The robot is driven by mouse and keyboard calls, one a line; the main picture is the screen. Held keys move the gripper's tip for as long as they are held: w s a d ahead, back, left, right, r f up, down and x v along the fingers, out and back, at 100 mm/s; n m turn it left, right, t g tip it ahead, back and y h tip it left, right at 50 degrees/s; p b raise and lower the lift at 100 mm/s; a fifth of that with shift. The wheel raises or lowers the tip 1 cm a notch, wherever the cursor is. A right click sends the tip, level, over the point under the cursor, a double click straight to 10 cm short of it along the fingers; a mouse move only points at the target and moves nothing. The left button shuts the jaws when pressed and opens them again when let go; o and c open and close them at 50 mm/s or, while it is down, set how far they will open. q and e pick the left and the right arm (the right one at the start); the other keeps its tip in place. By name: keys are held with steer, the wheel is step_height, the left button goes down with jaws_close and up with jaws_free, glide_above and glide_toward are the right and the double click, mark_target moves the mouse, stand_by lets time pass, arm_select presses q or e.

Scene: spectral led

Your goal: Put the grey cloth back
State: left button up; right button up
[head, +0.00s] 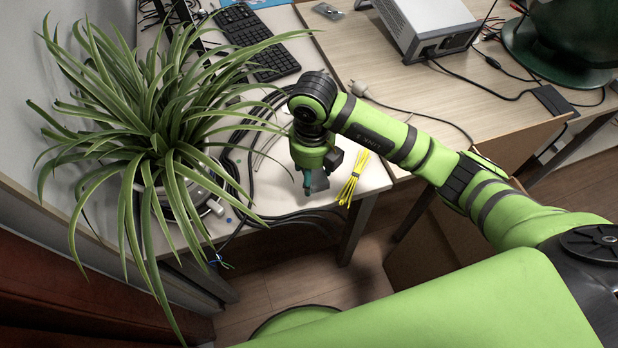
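My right arm comes in from the right, and its gripper (308,184) points down over the near corner of the left table. Its wrist hides most of the fingers, so I cannot tell whether it is open or shut. A small grey patch (320,183), possibly the grey cloth, shows right beside the fingertips. I cannot tell whether the gripper touches or holds it. My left gripper is not in view.
A bundle of yellow cable ties (353,178) lies just right of the gripper. A large potted plant (165,130) spreads over the left side. Black cables (240,170) run between them. A keyboard (258,40) and a grey box device (425,25) stand farther back.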

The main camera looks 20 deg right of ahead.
steer(key=shift+w+a+f, duration=0.2)
steer(key=shift+a, duration=0.05)
steer(key=shift+f+p, duration=0.35)
steer(key=shift+f, duration=1.65)
steer(key=shift+f, duration=0.15)
steer(key=o, duration=1.2)
steer(key=shift+o, duration=0.2)
step_height(320, 180, up, 12)
steer(key=shift+r+b, duration=0.2)
steer(key=shift+b, duration=0.2)
